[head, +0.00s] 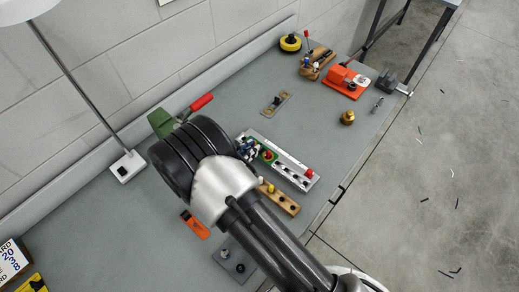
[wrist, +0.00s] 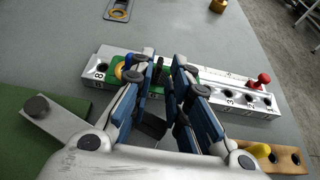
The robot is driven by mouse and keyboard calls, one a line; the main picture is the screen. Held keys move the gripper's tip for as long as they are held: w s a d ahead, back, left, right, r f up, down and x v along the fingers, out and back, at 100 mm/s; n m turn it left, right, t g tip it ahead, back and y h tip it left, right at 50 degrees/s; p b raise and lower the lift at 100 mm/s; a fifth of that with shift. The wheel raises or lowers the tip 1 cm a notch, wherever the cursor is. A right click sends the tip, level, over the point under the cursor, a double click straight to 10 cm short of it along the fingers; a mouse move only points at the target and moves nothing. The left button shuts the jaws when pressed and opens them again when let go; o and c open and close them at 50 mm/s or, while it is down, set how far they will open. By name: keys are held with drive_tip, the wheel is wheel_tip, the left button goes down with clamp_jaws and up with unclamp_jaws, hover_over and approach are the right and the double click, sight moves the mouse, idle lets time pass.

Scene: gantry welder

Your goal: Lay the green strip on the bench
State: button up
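A small green piece, which I take to be the green strip (wrist: 114,77), sits at the white numbered block (wrist: 92,68) toward its 8 end in the wrist view. It also shows in the head view (head: 268,157), partly hidden by my gripper. A yellow-orange round part and a dark knob show at it. My gripper (wrist: 166,68) is right over the block, with blue-padded fingers on either side of a narrow gap. Dark parts fill the gap, so I cannot tell whether the fingers grip the strip.
On the bench (head: 222,90), a wooden block with a yellow knob (head: 281,198) lies beside the numbered block. A red knob (wrist: 264,78) stands at its far end. A brass weight (head: 347,117) and an orange device (head: 344,82) are farther back. Bare bench lies between them.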

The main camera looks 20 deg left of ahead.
drive_tip(key=x, duration=0.4)
drive_tip(key=shift+w+d+f+b, duration=0.15)
drive_tip(key=shift+f+b, duration=0.1)
drive_tip(key=shift+b, duration=0.1)
clamp_jaws()
drive_tip(key=shift+r, duration=0.15)
wheel_tip(320, 180, up, 20)
drive_tip(key=p, duration=0.4)
drive_tip(key=s+d+f+m+g+h+b, duration=0.1)
drive_tip(key=d+f+m+g+h+b, duration=0.1)
drive_tip(key=d, duration=1.4)
drive_tip(key=s+d+f+m+g+h+b, duration=0.1)
drive_tip(key=d+f+m+g+h+b, duration=0.1)
drive_tip(key=d, duration=1.4)
drive_tip(key=shift+f+m+h+b, duration=0.8)
drive_tip(key=shift+f+m+b, duration=0.1)
drive_tip(key=shift+m+b, duration=0.15)
